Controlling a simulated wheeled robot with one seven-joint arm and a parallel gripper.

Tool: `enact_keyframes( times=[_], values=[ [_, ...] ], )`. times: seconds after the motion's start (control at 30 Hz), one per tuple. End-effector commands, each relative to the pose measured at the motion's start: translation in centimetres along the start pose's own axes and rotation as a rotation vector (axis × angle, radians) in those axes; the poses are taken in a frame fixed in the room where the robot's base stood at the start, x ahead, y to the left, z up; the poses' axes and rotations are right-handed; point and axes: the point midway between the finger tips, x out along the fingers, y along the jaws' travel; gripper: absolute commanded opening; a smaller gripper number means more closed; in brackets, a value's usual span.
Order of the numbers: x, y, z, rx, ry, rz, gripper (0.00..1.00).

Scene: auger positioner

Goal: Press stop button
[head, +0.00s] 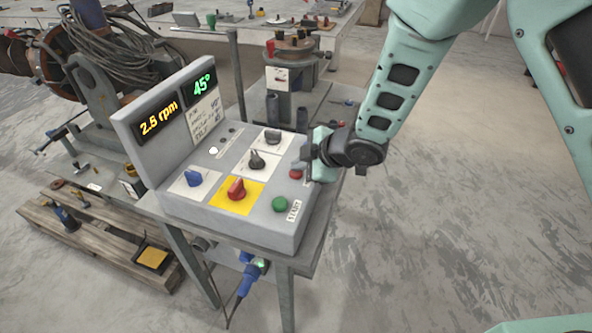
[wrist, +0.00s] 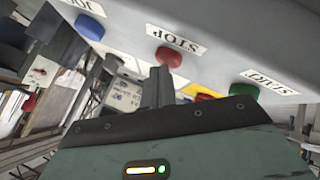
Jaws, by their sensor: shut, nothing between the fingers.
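The red stop button (head: 296,173) is on the front right part of the grey control console (head: 190,207). In the wrist view the red stop button (wrist: 168,57) shows beside its upside-down STOP label (wrist: 176,39). My gripper (head: 309,152) is shut and empty at the console's right edge, close to the stop button. In the wrist view my gripper's fingertips (wrist: 160,72) appear just below the stop button. Whether they touch it cannot be told.
The green start button (head: 280,204) is nearer the front, and a blue button (wrist: 90,27) is on the stop button's other side. The console also carries a red knob (head: 236,189), a blue knob (head: 193,178) and dark knobs. Open floor lies to the right.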

Motion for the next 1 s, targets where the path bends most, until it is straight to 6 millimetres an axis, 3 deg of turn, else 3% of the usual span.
enact_keyframes(
  times=[1.0],
  values=[
    [-1.2,0.9,-0.9,0.000,-0.001,-0.001,0.00]
  ],
)
